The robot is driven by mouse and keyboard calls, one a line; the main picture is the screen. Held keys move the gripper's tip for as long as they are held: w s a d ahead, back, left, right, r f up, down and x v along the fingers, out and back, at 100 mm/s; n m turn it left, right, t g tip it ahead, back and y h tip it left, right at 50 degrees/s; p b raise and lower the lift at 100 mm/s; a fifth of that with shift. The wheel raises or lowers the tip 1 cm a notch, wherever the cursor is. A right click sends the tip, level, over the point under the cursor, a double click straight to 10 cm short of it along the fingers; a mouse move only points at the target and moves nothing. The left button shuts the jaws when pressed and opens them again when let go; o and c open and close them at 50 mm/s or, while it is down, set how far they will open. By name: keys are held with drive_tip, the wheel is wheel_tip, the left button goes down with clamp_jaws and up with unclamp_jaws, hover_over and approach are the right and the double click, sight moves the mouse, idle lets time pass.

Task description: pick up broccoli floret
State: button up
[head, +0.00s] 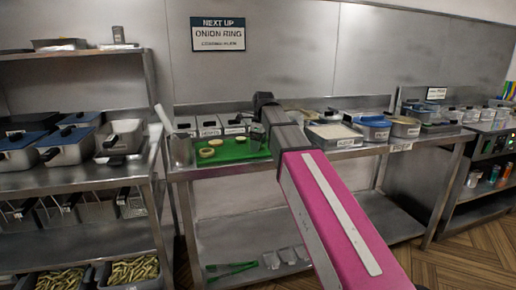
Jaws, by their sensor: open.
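I cannot make out a broccoli floret in the head view; it may be hidden or too small to tell. My arm reaches from the lower right to the middle table. My gripper (258,136) is at its far end, by the right edge of a green tray (232,154). The jaws are open and partly hidden by my own arm. Pale onion rings (207,152) lie on the tray, left of my gripper.
The steel table (330,152) carries labelled containers at the back and a blue-lidded tub (372,127) to the right. A shelf rack (75,178) with fryer pans stands at left. Green tongs (232,268) lie on the lower shelf. Wooden floor is free at lower right.

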drive_tip(key=shift+f, duration=0.1)
drive_tip(key=c, duration=0.8)
